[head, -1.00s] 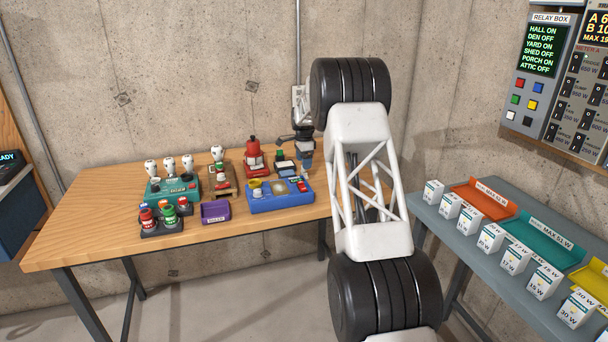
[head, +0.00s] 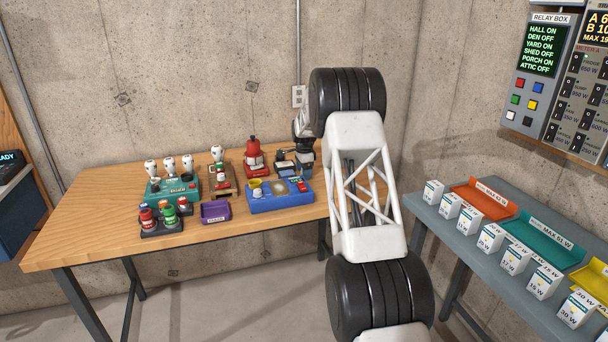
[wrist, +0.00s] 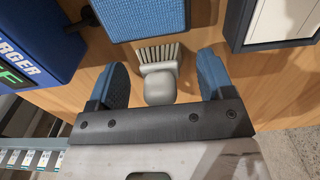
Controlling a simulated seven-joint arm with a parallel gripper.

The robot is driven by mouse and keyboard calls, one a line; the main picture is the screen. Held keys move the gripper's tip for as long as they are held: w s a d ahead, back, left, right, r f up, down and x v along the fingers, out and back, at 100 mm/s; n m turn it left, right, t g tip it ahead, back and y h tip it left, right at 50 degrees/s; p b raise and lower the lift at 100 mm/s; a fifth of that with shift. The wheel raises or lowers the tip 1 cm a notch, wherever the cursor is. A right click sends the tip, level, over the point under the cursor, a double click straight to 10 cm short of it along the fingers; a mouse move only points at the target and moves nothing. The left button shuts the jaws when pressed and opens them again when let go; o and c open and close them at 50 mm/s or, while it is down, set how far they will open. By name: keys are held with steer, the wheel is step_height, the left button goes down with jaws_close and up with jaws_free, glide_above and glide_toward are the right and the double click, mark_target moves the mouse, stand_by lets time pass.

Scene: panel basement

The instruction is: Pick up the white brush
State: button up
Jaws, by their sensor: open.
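The white brush (wrist: 160,82) is in the upper middle of the wrist view. It has a pale rounded handle and a row of light bristles (wrist: 158,53) pointing up the picture, and it is over the wooden table. My gripper (wrist: 164,82) is open, with one blue fingertip on each side of the handle and a visible gap on both sides. The handle's near end is close to the dark gripper bar. In the head view my gripper (head: 303,151) is low over the right end of the table, and I cannot make out the brush there.
In the wrist view, a blue textured block (wrist: 140,14) is just beyond the bristles. A blue charger (wrist: 35,42) stands left and a pale dark-edged object (wrist: 280,22) right. The head view shows a blue tray-like box (head: 262,202) and a red device (head: 254,158) on the wooden table (head: 90,225).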

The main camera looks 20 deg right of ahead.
steer(key=shift+c, duration=0.4)
steer(key=c, duration=0.9)
steer(key=shift+r, duration=0.1)
steer(key=shift+c, duration=0.2)
step_height(320, 180, up, 10)
steer(key=shift+f, duration=0.1)
stand_by(0.4)
steer(key=o, duration=0.4)
steer(key=shift+c, duration=1.5)
steer(key=a, duration=0.7)
steer(key=shift+a+r, duration=0.15)
steer(key=shift+r, duration=0.05)
